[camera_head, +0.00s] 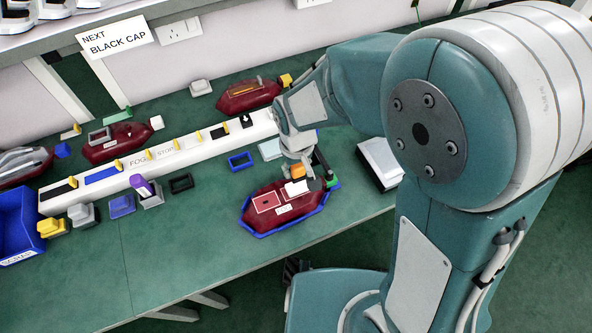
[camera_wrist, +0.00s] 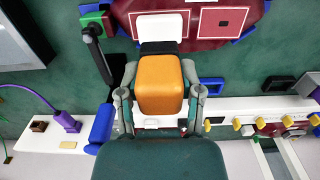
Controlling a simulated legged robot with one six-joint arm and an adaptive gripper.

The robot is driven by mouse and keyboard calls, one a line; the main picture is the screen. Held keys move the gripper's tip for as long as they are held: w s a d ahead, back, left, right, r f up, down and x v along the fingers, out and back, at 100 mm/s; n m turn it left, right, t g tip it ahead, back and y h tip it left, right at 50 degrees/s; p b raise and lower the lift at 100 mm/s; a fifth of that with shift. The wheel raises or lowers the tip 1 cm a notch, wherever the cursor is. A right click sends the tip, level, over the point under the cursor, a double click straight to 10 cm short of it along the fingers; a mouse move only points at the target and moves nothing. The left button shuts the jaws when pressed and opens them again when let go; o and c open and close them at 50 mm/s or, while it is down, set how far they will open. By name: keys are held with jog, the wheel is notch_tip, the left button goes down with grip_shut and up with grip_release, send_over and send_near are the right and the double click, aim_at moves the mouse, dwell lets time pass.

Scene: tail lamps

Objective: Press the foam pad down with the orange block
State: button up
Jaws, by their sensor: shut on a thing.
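My gripper (camera_wrist: 160,98) is shut on an orange block (camera_wrist: 160,78), which shows between its fingers in the wrist view. In the head view the orange block (camera_head: 298,171) is under my wrist, over the far right part of a dark red tail lamp (camera_head: 285,204). The lamp sits in a blue cradle (camera_head: 262,234). Beyond the block in the wrist view is a white flat piece (camera_wrist: 160,26) with a dark strip (camera_wrist: 160,46). I cannot tell which of these is the foam pad, or whether the block touches it.
A dark arm (camera_wrist: 98,55) with a green part (camera_wrist: 92,20) stands beside the block. A long white rail (camera_head: 160,160) runs behind the lamp. A white-topped box (camera_head: 380,160) stands to the right. The green bench in front is clear.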

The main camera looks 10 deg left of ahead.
aim_at(297, 186)
jog(key=shift+r, duration=0.65)
jog(key=shift+f, duration=0.1)
jog(key=shift+f, duration=2.45)
jog(key=shift+f, duration=0.45)
jog(key=shift+s+d+f, duration=0.1)
jog(key=shift+s, duration=0.05)
jog(key=shift+r, duration=3.1)
